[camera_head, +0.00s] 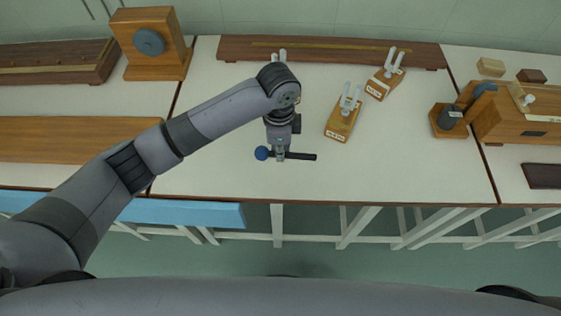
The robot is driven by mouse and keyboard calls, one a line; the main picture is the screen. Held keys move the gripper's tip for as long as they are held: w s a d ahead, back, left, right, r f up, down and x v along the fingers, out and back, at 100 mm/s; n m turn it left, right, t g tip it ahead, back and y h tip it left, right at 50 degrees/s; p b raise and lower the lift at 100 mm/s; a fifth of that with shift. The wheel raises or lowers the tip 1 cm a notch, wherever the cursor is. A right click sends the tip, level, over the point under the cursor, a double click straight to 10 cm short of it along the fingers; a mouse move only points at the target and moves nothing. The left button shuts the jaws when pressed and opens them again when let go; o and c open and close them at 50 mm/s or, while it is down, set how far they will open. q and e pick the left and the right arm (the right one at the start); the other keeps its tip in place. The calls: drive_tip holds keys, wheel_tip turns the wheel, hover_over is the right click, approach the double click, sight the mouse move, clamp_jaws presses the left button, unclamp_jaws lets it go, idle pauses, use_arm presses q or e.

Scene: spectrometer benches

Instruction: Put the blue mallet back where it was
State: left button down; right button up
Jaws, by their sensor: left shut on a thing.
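The blue mallet has a round blue head (262,153) and a dark handle (304,157), and lies level across the picture. My left gripper (281,156) is shut on its handle close to the head, over the front part of the middle white bench. It cannot be told whether the mallet touches the bench top. A wooden stand with pale upright prongs and a label (340,126) is to the right and behind the mallet. A similar stand (380,87) is farther back right. Pale prongs (279,54) show behind my left wrist; their base is hidden. My right gripper is not in view.
A long wooden board (330,50) runs along the back. A wooden box with a grey disc (149,42) stands back left. A wooden instrument (515,115) stands on the right bench. The front right of the middle bench (400,175) is clear.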

sight(280, 170)
use_arm(q)
drive_tip(key=shift+f, duration=3.35)
drive_tip(key=shift+f, duration=0.15)
drive_tip(key=c, duration=1.6)
unclamp_jaws()
drive_tip(key=shift+c, duration=0.2)
wheel_tip(280, 170, up, 12)
drive_tip(key=shift+r, duration=0.2)
drive_tip(key=shift+s+f, duration=0.1)
